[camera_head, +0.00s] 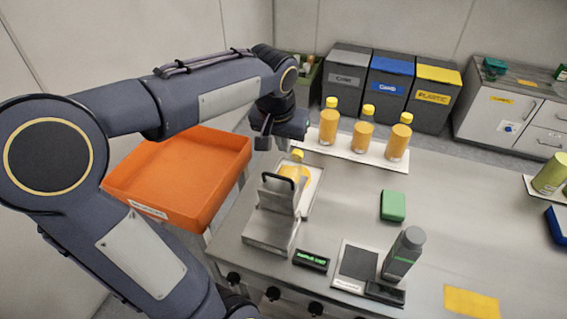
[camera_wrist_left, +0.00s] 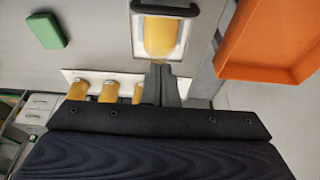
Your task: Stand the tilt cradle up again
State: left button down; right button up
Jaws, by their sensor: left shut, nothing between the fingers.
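The tilt cradle (camera_head: 280,197) is a grey metal piece with a black handle bar, on a metal base at the near left of the bench. Its black handle (camera_wrist_left: 165,10) shows at the top of the left wrist view. Behind the handle an orange bottle (camera_head: 294,172) with a yellow cap sits over a pale tray; whether the cradle supports it is unclear. In the left wrist view the orange bottle (camera_wrist_left: 160,37) is partly covered by my fingers. My left gripper (camera_head: 282,146) is shut and empty, just beyond the bottle; contact cannot be judged. My right gripper is not in view.
Several bottles (camera_head: 330,121) stand on a white strip behind. An orange bin (camera_head: 180,180) lies left of the bench. The bench centre is mostly clear.

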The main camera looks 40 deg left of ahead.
aim_at(280, 182)
pick_arm(q)
jog(key=x, duration=0.5)
jog(key=shift+w+f, duration=0.1)
jog(key=shift+f, duration=0.3)
jog(key=s, duration=0.2)
jog(key=s+d+p, duration=0.1)
jog(key=shift+s+r, duration=0.25)
jog(key=shift+r, duration=0.15)
jog(key=shift+s+f, duration=0.15)
